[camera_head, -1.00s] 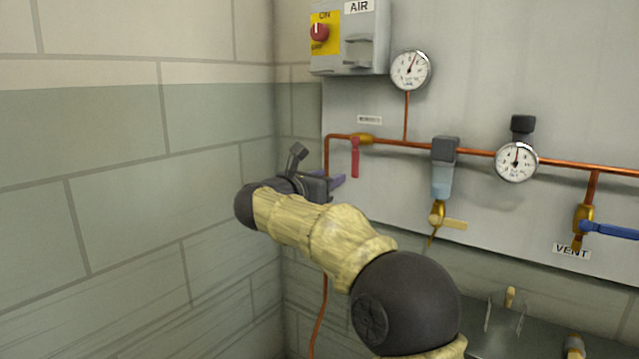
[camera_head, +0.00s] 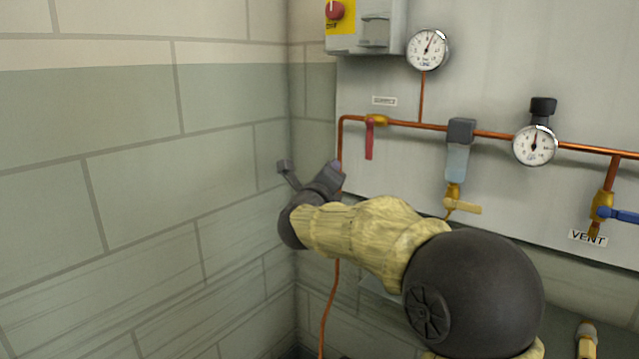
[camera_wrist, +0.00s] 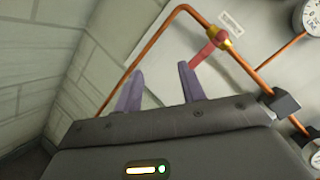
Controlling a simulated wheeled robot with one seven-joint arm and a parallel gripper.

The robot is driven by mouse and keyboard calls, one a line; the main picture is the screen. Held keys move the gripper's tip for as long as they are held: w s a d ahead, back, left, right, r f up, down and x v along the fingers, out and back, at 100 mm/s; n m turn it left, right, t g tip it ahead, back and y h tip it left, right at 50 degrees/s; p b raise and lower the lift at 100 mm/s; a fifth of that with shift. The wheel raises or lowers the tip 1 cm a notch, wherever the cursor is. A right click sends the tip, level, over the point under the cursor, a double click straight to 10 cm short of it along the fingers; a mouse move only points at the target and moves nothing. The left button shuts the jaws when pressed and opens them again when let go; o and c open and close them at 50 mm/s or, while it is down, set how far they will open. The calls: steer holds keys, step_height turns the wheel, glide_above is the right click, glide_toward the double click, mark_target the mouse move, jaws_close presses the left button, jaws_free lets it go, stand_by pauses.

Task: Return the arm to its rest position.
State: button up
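My gripper (camera_wrist: 161,88) shows in the wrist view with its two purple fingers apart and nothing between them. In the head view my gripper (camera_head: 336,168) is near the wall corner, in front of the panel's left edge and partly hidden by my wrist. My arm, in a yellow cover, reaches from the lower right toward the corner. The red-handled valve (camera_head: 369,138) is up and right of my gripper; its handle hangs down. In the wrist view the red handle (camera_wrist: 207,50) lies beyond the right finger; I see no contact.
A copper pipe (camera_head: 411,124) runs along the grey panel, with gauges (camera_head: 534,146), a filter bowl (camera_head: 457,162) and a blue-handled valve (camera_head: 622,216). A switch box (camera_head: 375,28) is above. The block wall (camera_head: 120,190) at left is bare.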

steer(key=s+d+f+n+g+y, duration=0.25)
steer(key=s+f+n, duration=0.25)
steer(key=f+n, duration=0.45)
steer(key=s+d+f+n+g+y, duration=0.25)
steer(key=s+f+n+g, duration=0.2)
steer(key=f+n, duration=0.5)
steer(key=s+d+f+n+g, duration=0.3)
steer(key=s+f, duration=0.2)
steer(key=s, duration=0.3)
steer(key=s+d+f+n+g+p, duration=0.1)
steer(key=s+d+f+n+g, duration=0.25)
steer(key=s, duration=0.45)
steer(key=s+d+f+n+g, duration=0.2)
steer(key=s+f+n+g, duration=0.1)
steer(key=s+f, duration=0.4)
step_height(320, 180, up, 35)
steer(key=s+p, duration=0.1)
steer(key=p, duration=3.2)
steer(key=shift+f+h, duration=0.2)
steer(key=shift+h, duration=0.2)
steer(key=shift+a+m+t, duration=0.1)
steer(key=shift+m+t, duration=0.15)
